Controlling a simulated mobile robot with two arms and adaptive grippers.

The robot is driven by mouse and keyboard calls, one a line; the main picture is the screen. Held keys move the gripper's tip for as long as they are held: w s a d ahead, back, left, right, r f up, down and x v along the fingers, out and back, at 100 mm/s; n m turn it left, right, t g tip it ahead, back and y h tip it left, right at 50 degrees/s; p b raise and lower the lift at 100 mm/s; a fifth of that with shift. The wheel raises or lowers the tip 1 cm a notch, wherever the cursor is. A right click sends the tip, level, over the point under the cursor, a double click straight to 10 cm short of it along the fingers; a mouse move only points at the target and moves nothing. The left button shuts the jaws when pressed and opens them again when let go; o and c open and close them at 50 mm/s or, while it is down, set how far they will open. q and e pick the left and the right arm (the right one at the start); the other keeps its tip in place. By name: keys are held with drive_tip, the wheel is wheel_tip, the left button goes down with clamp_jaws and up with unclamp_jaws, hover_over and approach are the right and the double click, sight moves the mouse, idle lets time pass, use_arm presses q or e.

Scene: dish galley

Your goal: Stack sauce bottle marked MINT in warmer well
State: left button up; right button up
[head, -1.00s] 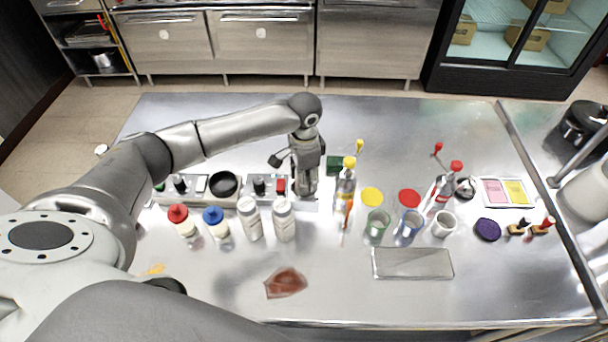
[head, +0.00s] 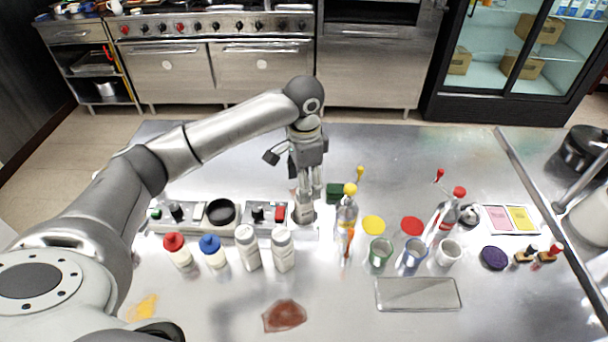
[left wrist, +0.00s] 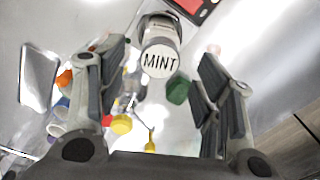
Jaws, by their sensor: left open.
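The sauce bottle marked MINT (left wrist: 160,62) shows its pale round top with black letters in the left wrist view, between and beyond my open fingers. In the head view the bottle (head: 303,211) is partly hidden under my gripper, at the right end of the warmer unit (head: 257,226) with the red switch. It looks upright; how deep it sits in a well is hard to tell. My left gripper (head: 310,190) is open, pointing down just above it; it also shows in the left wrist view (left wrist: 158,88). My right gripper is not in view.
Two white bottles (head: 248,248) and red- and blue-capped bottles (head: 213,251) stand in front of the warmers. Another unit has a black round well (head: 221,211). A yellow-topped bottle (head: 347,212) and cups (head: 380,254) are close on the right.

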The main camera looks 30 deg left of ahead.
use_arm(q)
drive_tip(key=shift+r, duration=1.9)
drive_tip(key=shift+f, duration=0.1)
